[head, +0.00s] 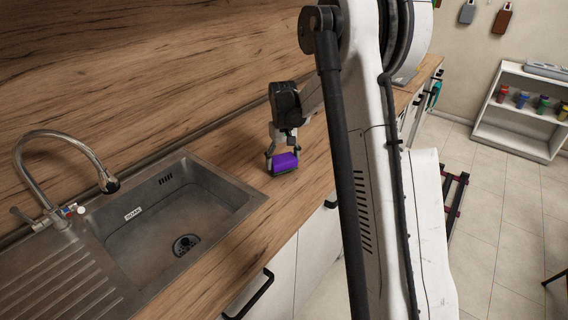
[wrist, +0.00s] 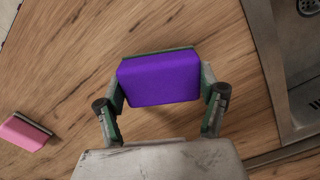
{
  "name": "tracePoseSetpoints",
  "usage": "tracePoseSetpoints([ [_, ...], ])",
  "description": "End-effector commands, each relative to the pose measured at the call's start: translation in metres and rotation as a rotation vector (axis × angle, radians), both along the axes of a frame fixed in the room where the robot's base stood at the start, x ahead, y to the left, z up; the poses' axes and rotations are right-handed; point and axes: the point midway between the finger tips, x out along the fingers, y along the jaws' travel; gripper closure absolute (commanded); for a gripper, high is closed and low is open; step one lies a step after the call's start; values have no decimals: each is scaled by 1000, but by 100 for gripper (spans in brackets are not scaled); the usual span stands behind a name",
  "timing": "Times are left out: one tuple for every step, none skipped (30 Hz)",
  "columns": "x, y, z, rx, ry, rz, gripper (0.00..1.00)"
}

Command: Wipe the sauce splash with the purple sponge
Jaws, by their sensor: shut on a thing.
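The purple sponge (head: 285,163) is a small block with a dark scouring side, and it also shows large in the wrist view (wrist: 160,80). My gripper (head: 283,155) is shut on it, with one finger at each end of the sponge, as the wrist view (wrist: 163,100) shows. The sponge is at or just above the wooden worktop (head: 235,262), to the right of the sink; I cannot tell if it touches the wood. I see no sauce splash in either view; the sponge or my arm may hide it.
A pink sponge (wrist: 25,131) lies on the worktop at the left of the wrist view. The steel sink (head: 225,190) with its tap (head: 75,140) is left of my gripper. The oak splashback (head: 130,60) rises behind. A white shelf (head: 515,135) with coloured cups stands far right.

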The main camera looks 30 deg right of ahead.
Motion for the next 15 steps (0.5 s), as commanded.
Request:
tracePoseSetpoints([
  [0, 0, 9, 0, 0, 0, 62],
  [0, 0, 11, 0, 0, 0, 62],
  [0, 0, 15, 0, 0, 0, 62],
  [0, 0, 18, 0, 0, 0, 62],
  [0, 1, 20, 0, 0, 1, 62],
  [0, 1, 24, 0, 0, 1, 62],
  [0, 1, 26, 0, 0, 1, 62],
  [0, 1, 29, 0, 0, 1, 62],
  [0, 1, 33, 0, 0, 2, 62],
  [0, 2, 35, 0, 0, 2, 62],
  [0, 2, 38, 0, 0, 2, 62],
  [0, 2, 42, 0, 0, 3, 62],
  [0, 2, 45, 0, 0, 3, 62],
  [0, 2, 47, 0, 0, 3, 62],
  [0, 3, 51, 0, 0, 3, 62],
])
